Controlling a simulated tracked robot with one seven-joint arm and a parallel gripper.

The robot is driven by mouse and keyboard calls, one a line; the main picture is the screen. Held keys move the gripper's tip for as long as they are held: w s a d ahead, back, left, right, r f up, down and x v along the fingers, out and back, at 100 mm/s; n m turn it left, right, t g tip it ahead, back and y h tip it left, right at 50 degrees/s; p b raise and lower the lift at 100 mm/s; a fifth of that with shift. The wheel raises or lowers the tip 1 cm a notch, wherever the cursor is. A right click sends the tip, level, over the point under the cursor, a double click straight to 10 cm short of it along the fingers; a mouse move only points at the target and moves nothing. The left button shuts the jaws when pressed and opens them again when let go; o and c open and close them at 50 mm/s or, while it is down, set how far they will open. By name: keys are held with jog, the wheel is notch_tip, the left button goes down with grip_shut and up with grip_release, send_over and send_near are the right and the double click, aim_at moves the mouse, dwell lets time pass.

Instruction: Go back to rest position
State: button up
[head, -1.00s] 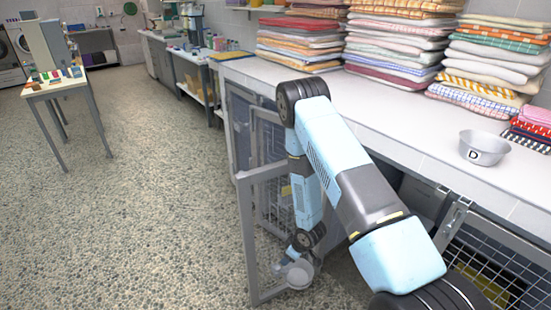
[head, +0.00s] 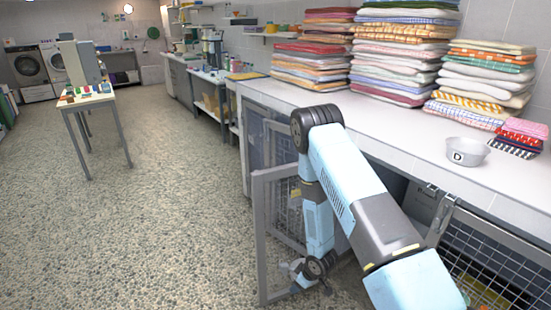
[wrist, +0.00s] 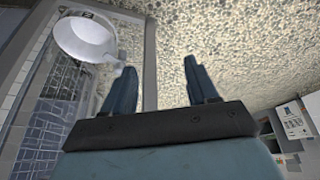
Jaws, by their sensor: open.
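My gripper (head: 301,284) hangs low beside the open kennel door (head: 259,240) in the head view, below my bent arm. In the wrist view its two fingers stand apart with nothing between them (wrist: 163,75). A pale round bowl (wrist: 85,40) shows in the wrist view, up and left of the left finger and apart from the space between the fingers. I cannot tell what holds the bowl up. A grey bowl marked D (head: 467,153) stands on the white counter (head: 405,140), well away from my gripper.
Folded towel stacks (head: 402,50) stand along the counter. A mesh kennel door (head: 490,265) is at the lower right. The kennel door's metal frame is close beside my forearm. The speckled floor (head: 160,220) is clear at left, up to a small table (head: 95,98).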

jog(key=w+d+r+m+t+h, duration=0.15)
jog(key=w+r, duration=0.25)
jog(key=r, duration=0.6)
jog(key=w+d+r+m, duration=0.15)
jog(key=w+r, duration=0.25)
jog(key=r, duration=0.5)
jog(key=s+d+r+m+h, duration=0.1)
jog(key=d+r, duration=0.2)
jog(key=r, duration=0.8)
jog(key=s+d+r+m+h, duration=0.1)
jog(key=d+r, duration=0.2)
jog(key=r, duration=0.7)
jog(key=s+d+r+m+t, duration=0.1)
jog(key=s+d+r+m, duration=0.1)
jog(key=s+r, duration=0.45)
jog(key=s+d+r+m, duration=0.1)
jog(key=s+d+r, duration=0.25)
jog(key=r, duration=0.65)
jog(key=s+r+m, duration=0.1)
jog(key=s+r, duration=0.3)
jog(key=s, duration=0.5)
jog(key=s+r+m, duration=0.2)
jog(key=s+r, duration=0.2)
jog(key=s, duration=0.6)
jog(key=shift+a+r, duration=0.1)
